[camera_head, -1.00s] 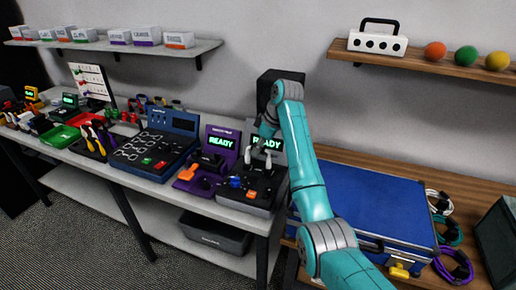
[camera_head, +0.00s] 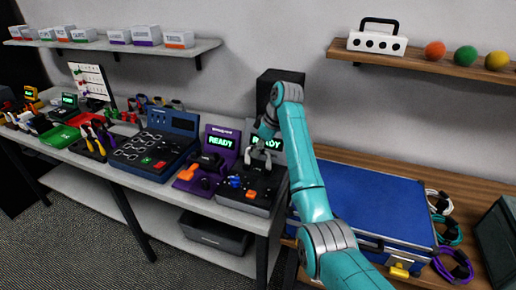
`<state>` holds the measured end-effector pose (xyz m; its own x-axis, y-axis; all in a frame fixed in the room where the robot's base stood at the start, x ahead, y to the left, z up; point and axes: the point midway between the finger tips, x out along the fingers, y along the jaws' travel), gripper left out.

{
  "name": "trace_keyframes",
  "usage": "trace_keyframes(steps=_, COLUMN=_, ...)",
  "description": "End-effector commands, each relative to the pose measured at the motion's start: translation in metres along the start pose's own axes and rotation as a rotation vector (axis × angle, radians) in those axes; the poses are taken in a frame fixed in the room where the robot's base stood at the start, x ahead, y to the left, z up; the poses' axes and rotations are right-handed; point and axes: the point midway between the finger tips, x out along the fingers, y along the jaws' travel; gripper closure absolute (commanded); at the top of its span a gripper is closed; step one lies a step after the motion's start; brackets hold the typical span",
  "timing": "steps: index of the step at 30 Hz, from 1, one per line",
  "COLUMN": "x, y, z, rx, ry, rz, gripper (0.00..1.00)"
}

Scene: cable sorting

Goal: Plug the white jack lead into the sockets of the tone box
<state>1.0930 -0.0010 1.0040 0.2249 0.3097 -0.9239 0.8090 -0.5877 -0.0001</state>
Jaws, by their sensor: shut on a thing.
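A dark grey box (camera_head: 258,200) with a lit READY screen (camera_head: 267,144) and blue and orange controls stands at the right end of the grey bench; it looks like the tone box. My gripper (camera_head: 258,157) is over its rear part, just in front of the screen, pointing down. It is shut on a small pale thing that looks like a plug of the white jack lead. The plug is too small to make out clearly. My arm and gripper partly hide the screen. I cannot tell whether the plug touches a socket.
A purple box (camera_head: 207,168) with its own READY screen stands close on the left, and a blue panel (camera_head: 150,150) beyond it. A blue case (camera_head: 365,205) lies to the right. Coiled white (camera_head: 438,202), teal (camera_head: 448,231) and purple (camera_head: 453,265) cables lie beside it.

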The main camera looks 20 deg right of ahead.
Motion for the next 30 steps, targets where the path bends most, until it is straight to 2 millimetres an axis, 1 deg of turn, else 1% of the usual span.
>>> trace_keyframes(steps=30, x=0.0081, y=0.0003, z=0.0032, rx=0.0, ry=0.001, rz=0.001, gripper=1.0)
